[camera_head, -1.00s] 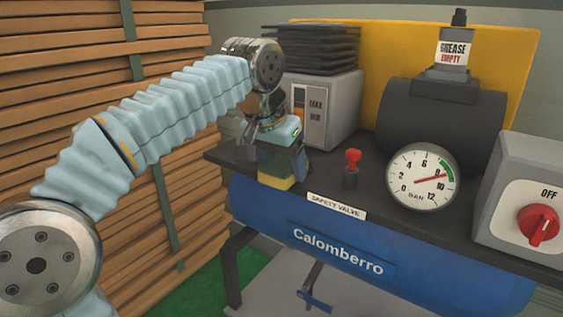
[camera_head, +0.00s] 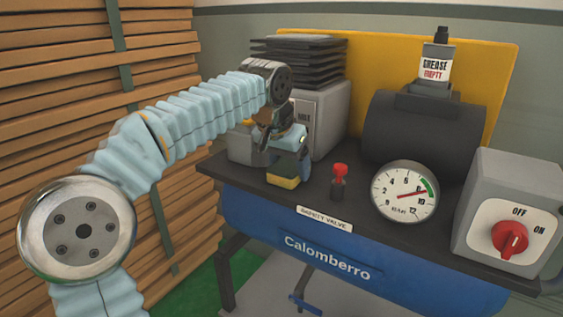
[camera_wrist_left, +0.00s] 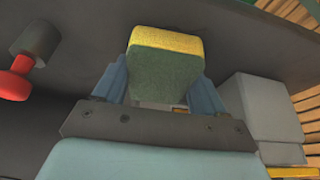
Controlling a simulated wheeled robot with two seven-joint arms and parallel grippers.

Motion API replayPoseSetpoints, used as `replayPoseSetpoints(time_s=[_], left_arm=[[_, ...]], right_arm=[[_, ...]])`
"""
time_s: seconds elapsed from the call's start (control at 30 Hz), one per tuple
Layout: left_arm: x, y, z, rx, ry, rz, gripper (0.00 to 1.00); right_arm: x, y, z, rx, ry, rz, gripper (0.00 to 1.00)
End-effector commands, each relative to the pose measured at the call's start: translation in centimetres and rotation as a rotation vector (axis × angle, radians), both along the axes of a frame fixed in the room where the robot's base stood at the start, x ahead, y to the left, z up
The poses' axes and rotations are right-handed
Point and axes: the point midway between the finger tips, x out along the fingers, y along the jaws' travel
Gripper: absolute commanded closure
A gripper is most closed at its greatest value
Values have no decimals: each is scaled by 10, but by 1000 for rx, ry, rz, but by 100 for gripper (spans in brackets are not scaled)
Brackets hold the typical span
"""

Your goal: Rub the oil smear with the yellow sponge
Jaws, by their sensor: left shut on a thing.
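The sponge (camera_head: 283,182), yellow with a dark green side, is between the fingers of my left gripper (camera_head: 287,163), which is shut on it. In the left wrist view the sponge (camera_wrist_left: 166,62) sticks out past both fingers of the gripper (camera_wrist_left: 160,92). It is low over the dark top of the compressor (camera_head: 262,187), near its front left edge; I cannot tell whether it touches the top. No oil smear can be made out; the sponge and gripper hide part of the top. My right gripper is not in view.
A red-capped safety valve (camera_head: 339,180) stands just right of the sponge; the pressure gauge (camera_head: 404,191) is beyond it. A grey box (camera_head: 325,115) stands behind the gripper. The switch box (camera_head: 512,210) is at the right. Wooden slats (camera_head: 60,100) fill the left side.

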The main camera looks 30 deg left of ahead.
Motion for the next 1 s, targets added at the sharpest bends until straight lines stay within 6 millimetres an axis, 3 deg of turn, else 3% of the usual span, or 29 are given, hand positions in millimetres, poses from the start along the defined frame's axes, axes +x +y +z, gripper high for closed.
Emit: replayPoseSetpoints(time_s=[0.4,0.47,0.53,0.6,0.67,1.0], left_arm=[[25,-2,2,1,6,0,53],[32,-2,-2,1,5,0,53],[38,-3,-2,1,3,0,55],[41,-3,-1,0,0,0,65],[42,-4,0,0,-2,-1,72],[18,-2,-3,-1,-3,0,74]], right_arm=[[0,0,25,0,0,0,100],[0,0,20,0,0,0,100],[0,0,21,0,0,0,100],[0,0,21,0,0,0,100],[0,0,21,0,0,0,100],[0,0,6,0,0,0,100]])
